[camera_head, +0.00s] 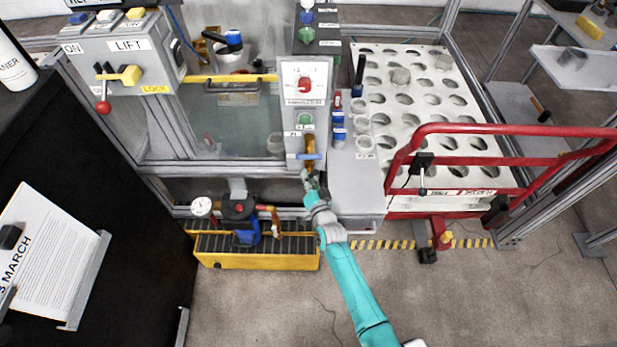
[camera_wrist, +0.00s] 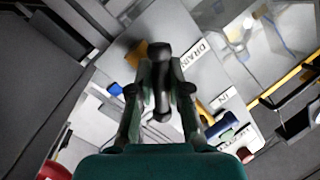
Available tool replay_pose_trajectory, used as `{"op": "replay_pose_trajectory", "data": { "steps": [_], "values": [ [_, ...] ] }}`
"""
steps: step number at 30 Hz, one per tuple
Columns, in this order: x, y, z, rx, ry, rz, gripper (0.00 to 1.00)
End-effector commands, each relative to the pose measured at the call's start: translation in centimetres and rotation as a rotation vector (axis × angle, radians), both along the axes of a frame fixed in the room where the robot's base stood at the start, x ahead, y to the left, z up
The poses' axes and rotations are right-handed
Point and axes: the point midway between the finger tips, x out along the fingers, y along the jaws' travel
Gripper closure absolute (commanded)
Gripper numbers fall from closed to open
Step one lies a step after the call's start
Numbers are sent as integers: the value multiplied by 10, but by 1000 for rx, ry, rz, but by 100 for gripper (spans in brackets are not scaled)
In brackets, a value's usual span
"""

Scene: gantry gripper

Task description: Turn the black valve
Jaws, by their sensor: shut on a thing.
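The black valve (camera_wrist: 161,105) shows in the wrist view as an upright black handle with rounded ends. It stands between the two fingers of my gripper (camera_wrist: 160,80), which are shut on it from both sides. A brass fitting (camera_wrist: 134,55) is just behind it, beside a label reading DRAIN. In the head view my gripper (camera_head: 312,185) reaches to the lower front of the grey panel post, just below a brass valve with a blue handle (camera_head: 309,156). The black valve is too small or hidden there to make out.
A yellow tray (camera_head: 265,262) with a pump and gauge sits low, left of my arm. A red tubular guard rail (camera_head: 500,128) stands right, before a white perforated board (camera_head: 450,190). A box with a red-knobbed lever (camera_head: 103,107) is upper left. The front floor is clear.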

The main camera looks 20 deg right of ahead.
Motion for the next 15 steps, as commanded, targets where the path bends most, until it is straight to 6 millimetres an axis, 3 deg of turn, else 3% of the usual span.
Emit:
{"op": "replay_pose_trajectory", "data": {
  "steps": [11,12,14,15],
  "values": [
    [0,0,0,-11,4,1,100],
    [0,0,0,-11,4,1,73],
    [0,0,0,-11,4,1,58],
    [0,0,0,-11,4,1,58]
  ]
}}
